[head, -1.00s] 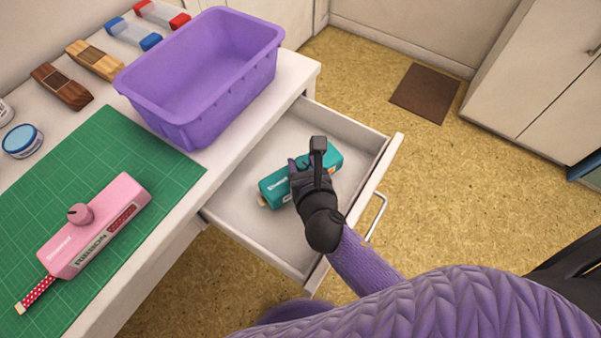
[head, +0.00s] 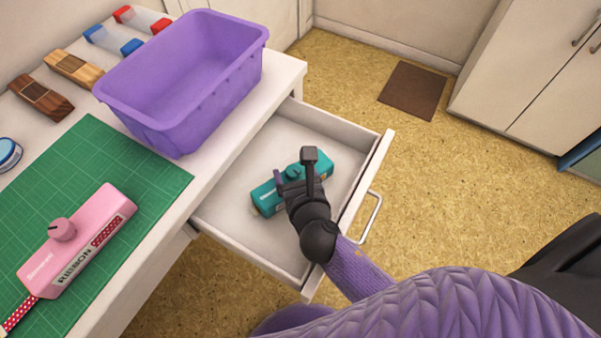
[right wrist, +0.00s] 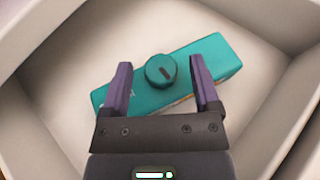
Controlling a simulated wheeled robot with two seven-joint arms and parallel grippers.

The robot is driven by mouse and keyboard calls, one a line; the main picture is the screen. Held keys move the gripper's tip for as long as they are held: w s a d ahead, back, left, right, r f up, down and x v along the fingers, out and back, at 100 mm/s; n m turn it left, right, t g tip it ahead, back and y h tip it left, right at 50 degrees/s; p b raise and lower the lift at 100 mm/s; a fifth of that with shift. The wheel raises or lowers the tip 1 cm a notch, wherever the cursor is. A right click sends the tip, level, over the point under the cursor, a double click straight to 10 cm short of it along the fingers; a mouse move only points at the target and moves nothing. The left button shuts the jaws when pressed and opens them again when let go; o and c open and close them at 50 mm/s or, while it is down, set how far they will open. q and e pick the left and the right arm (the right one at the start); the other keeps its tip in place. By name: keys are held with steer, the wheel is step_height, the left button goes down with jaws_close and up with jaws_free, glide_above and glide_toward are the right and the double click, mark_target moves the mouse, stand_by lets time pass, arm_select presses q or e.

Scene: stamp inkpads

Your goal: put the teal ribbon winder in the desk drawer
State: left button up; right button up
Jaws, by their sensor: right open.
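The teal ribbon winder (head: 318,163) lies inside the open desk drawer (head: 232,213), on its floor. In the right wrist view the winder (right wrist: 217,62) shows its round knob (right wrist: 160,71) on top. My right gripper (head: 292,178) is over the winder in the head view and hides part of it. In the right wrist view my right gripper (right wrist: 158,85) has its fingers apart, one on each side of the knob, with gaps to it. My left gripper is not in view.
A pink ribbon winder (head: 85,243) stands on the green cutting mat (head: 140,165). A purple bin (head: 185,85) stands on the desk beside the drawer. Stamps and an inkpad (head: 8,153) sit farther left. The drawer walls surround my right gripper.

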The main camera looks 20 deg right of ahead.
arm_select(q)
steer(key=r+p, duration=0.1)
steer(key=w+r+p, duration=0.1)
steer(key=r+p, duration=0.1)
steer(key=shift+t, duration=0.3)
arm_select(e)
steer(key=v, duration=1.1)
steer(key=shift+s, duration=0.2)
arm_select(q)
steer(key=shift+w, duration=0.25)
arm_select(e)
steer(key=shift+r, duration=0.15)
